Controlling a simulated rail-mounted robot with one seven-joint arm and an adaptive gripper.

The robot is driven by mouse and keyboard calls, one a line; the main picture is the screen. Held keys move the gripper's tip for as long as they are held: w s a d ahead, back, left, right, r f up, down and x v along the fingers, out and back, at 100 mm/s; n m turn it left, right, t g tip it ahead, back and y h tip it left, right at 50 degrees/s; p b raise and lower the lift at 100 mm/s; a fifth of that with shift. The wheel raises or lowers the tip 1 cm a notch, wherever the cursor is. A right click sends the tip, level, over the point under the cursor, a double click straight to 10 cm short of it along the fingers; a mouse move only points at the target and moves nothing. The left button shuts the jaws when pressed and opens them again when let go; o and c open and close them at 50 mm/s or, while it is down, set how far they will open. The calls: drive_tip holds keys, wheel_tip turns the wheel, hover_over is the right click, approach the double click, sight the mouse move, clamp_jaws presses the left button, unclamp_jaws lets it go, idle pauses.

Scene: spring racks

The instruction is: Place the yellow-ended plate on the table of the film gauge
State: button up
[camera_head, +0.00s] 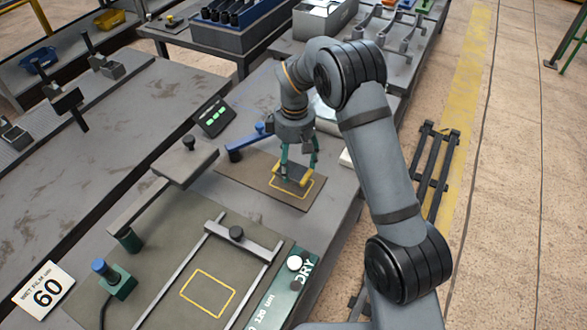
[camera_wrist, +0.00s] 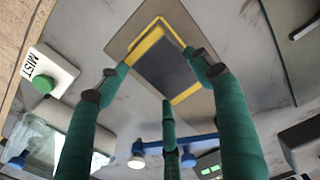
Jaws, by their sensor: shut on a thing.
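The yellow-ended plate (camera_head: 293,174) is dark with yellow end strips. It is in my gripper (camera_head: 298,165), low over a brown board (camera_head: 240,172) with a yellow outline. In the wrist view the plate (camera_wrist: 165,68) shows between the green fingertips of my gripper (camera_wrist: 160,85), within the brown board's edges. I cannot tell whether its underside touches the board. A blue arm (camera_head: 250,138) and a small display with green digits (camera_head: 213,116) stand behind this board; together they look like the film gauge.
A "MIST" button box (camera_wrist: 48,72) shows in the wrist view.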

sight(294, 167)
drive_tip(key=shift+w+a+f+p, duration=0.15)
drive_tip(key=shift+f+p, duration=0.3)
drive_tip(key=shift+f, duration=1.6)
drive_tip(key=shift+f, duration=0.2)
drive_tip(key=o, duration=1.9)
drive_tip(key=shift+r, duration=0.1)
wheel_tip(294, 167, up, 12)
drive_tip(key=shift+r+b, duration=0.15)
drive_tip(key=shift+b, duration=0.5)
